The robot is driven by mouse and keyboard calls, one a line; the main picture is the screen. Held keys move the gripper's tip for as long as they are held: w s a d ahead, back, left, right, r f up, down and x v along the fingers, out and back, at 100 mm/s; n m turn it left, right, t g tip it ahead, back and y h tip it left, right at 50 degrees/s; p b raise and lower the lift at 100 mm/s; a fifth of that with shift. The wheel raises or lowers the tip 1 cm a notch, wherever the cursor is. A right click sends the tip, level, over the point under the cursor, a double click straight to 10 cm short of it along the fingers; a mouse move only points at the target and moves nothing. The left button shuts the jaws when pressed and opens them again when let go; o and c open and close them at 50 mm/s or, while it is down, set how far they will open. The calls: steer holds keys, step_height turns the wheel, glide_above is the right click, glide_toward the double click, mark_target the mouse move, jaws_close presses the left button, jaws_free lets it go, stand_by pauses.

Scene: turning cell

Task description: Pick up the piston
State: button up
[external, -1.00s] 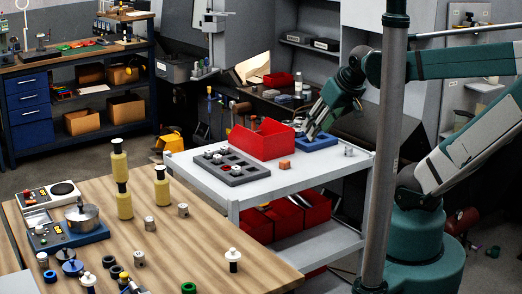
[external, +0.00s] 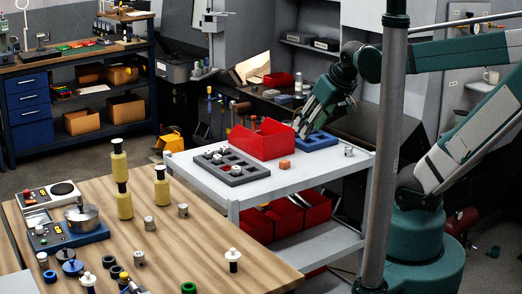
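Several small grey metal cylinders that look like pistons are in view; I cannot tell which one is meant. One grey cylinder (external: 348,151) stands on the white cart top near its right edge. Others stand on the wooden table, such as the grey cylinder (external: 183,210) and a second one (external: 149,223) beside it. Small metal pieces also sit in the grey compartment tray (external: 243,179). My gripper (external: 301,131) points down at the blue tray (external: 329,141), behind the red bin. Its fingertips are partly hidden and small; whether it holds anything is unclear.
Tall yellow-bodied pieces (external: 124,205) stand on the wooden table. A grey post (external: 384,160) rises in front of my arm.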

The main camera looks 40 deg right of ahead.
steer(key=w+a+n+g+y, duration=0.1)
steer(key=w+a+n, duration=0.2)
steer(key=w+a, duration=0.3)
steer(key=w+a+n+g, duration=0.1)
steer(key=w+a+n, duration=0.15)
steer(key=a, duration=0.55)
steer(key=n+g+h, duration=0.1)
steer(key=n+g, duration=0.4)
steer(key=n, duration=0.6)
glide_above(138, 253)
steer(key=f, duration=1.5)
steer(key=d+f+b, duration=0.1)
steer(key=f, duration=0.7)
steer(key=shift+w, duration=0.2)
steer(key=shift+s+a+f+n, duration=0.2)
steer(key=shift+a+f+n, duration=0.2)
steer(key=shift+a, duration=0.1)
steer(key=shift+f, duration=0.1)
steer(key=shift+f, duration=1.2)
steer(key=shift+f, duration=0.15)
